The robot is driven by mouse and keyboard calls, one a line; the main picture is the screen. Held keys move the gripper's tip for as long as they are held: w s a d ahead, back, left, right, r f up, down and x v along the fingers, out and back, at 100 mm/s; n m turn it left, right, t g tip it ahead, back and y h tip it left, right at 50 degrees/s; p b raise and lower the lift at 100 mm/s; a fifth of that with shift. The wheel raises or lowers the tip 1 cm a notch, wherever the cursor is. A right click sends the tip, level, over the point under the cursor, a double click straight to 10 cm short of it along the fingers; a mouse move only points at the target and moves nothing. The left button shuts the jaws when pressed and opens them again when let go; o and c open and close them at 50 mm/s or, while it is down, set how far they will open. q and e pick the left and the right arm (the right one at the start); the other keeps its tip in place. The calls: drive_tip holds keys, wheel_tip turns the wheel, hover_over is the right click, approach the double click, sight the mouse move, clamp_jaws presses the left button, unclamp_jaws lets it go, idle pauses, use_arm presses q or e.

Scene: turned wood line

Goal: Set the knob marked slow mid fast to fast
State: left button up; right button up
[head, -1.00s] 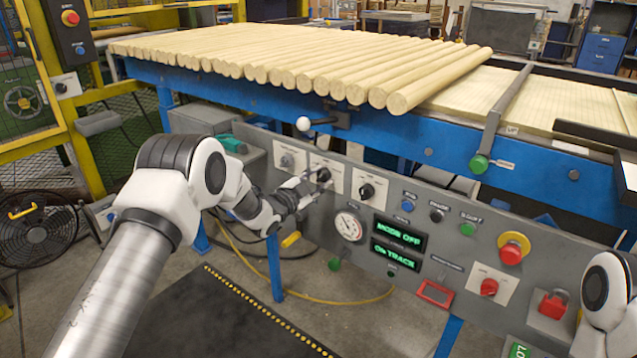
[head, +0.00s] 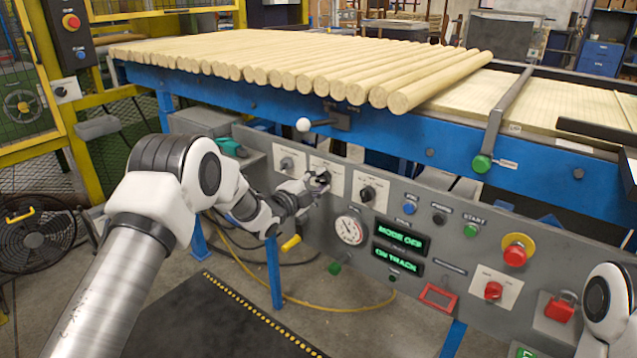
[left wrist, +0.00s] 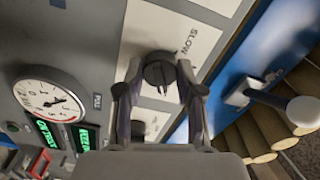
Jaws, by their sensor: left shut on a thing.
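The knob with the word SLOW beside it is black and round on a white plate; it shows in the left wrist view (left wrist: 159,71). The other words on its plate are hidden or too small to read, and I cannot tell where the knob points. My left gripper (head: 319,181) is at this knob, on the middle white plate (head: 326,167) of the panel's upper row. In the left wrist view its two fingers (left wrist: 160,82) are closed on the knob's sides. My right gripper is out of view; only a right arm link shows at the right edge.
A second black knob (head: 368,193) is close on the right and a grey one (head: 287,163) on the left. A gauge (head: 350,230) and green displays (head: 399,236) sit below. A white-balled lever (head: 303,125) sticks out above, under the wooden rods (head: 300,70).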

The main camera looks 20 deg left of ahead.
use_arm(q)
drive_tip(key=shift+f, duration=0.15)
drive_tip(key=o, duration=1.1)
drive_tip(key=shift+o, duration=0.2)
drive_tip(key=v, duration=1.2)
